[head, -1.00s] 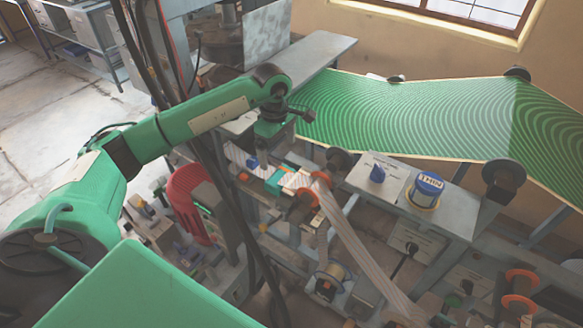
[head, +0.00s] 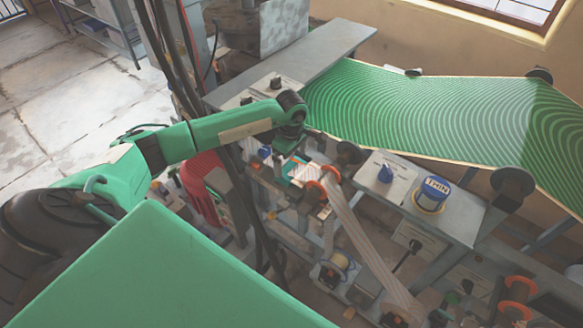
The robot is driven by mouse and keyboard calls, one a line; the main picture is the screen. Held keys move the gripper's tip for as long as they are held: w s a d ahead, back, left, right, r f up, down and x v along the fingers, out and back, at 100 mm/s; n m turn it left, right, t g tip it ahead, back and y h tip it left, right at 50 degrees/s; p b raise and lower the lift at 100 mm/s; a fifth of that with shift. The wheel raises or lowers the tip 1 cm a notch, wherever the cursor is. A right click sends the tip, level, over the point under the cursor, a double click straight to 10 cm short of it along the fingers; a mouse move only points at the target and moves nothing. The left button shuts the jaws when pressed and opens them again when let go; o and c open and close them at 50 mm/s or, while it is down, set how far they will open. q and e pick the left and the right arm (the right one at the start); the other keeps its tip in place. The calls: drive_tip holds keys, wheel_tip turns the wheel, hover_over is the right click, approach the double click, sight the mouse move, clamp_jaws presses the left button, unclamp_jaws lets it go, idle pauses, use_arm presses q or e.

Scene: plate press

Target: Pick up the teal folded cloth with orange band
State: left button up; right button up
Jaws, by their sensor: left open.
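The teal folded cloth with orange band (head: 293,171) is a small patch of teal and orange on the machine bench, just left of the orange-rimmed rollers. It is small and partly covered by my gripper, so its folds are unclear. My left arm reaches in from the left, and my left gripper (head: 289,150) hangs just above and behind the cloth in the picture. The gripper is open and seems to hold nothing. Whether its fingers touch the cloth cannot be told. My right gripper is not in view.
Orange-rimmed rollers (head: 322,184) with a pale striped web (head: 365,242) stand right of the cloth. A grey table with a blue-lidded tin (head: 432,194) is further right. A large green patterned sheet (head: 430,115) spans the back. Dark hanging cables (head: 232,165) pass near my forearm.

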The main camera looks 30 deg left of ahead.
sight(291, 168)
use_arm(q)
drive_tip(key=shift+f+p, duration=0.6)
drive_tip(key=shift+f, duration=1.05)
drive_tip(key=c, duration=0.6)
drive_tip(key=shift+r, duration=0.1)
